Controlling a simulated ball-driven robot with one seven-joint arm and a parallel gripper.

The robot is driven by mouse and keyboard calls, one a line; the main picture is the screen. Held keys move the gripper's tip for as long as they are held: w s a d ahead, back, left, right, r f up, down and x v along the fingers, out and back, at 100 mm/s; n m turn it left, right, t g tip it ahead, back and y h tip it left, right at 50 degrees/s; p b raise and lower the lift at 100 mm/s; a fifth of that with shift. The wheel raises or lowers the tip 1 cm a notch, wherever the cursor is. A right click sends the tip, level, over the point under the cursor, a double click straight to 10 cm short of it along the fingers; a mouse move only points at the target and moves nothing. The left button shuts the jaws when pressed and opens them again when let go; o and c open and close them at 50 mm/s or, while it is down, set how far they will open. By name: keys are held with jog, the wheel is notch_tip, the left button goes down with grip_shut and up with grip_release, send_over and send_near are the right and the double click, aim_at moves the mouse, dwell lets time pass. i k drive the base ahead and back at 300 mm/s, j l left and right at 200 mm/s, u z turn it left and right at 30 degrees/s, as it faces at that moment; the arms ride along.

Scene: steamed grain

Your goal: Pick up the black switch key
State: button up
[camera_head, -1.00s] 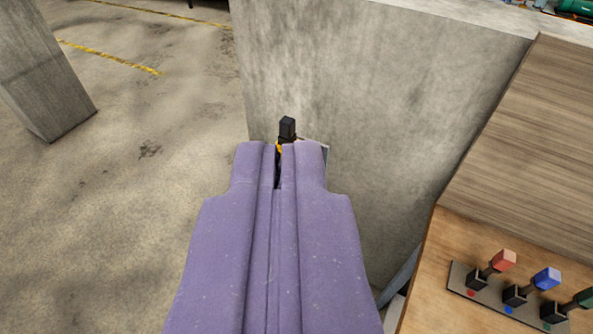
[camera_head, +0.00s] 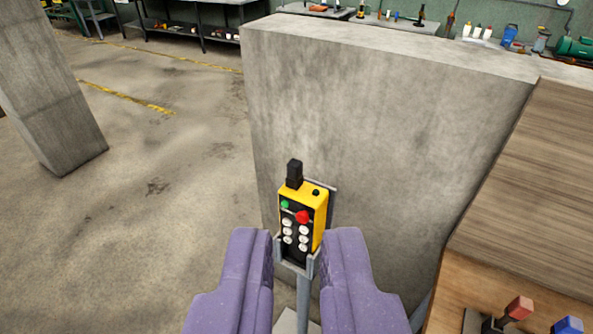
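A black switch key (camera_head: 294,174) stands upright on the top edge of a yellow and black remote control (camera_head: 317,208). The remote has a red button, a green button and several white buttons. It rests in a grey holder (camera_head: 298,263) on a thin post in front of a concrete wall. My gripper (camera_head: 296,243) is open, its two purple fingers apart on either side of the holder in the picture. Nothing is between the fingertips that they touch. The key shows above and beyond the fingertips.
A concrete wall (camera_head: 370,110) stands behind the remote. A wooden panel (camera_head: 540,170) with red (camera_head: 519,307) and blue (camera_head: 568,326) levers is at the right. A concrete pillar (camera_head: 48,100) stands at the left, with open floor (camera_head: 150,230) between.

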aim_at(295, 168)
jog(key=i+j+z, duration=0.35)
jog(key=i+j, duration=0.2)
jog(key=i+j+z, duration=0.2)
jog(key=j, duration=0.2)
jog(key=i+j+z, duration=0.15)
jog(key=j, duration=0.25)
jog(key=i+j+z, duration=0.35)
jog(key=j, duration=0.5)
jog(key=i, duration=0.1)
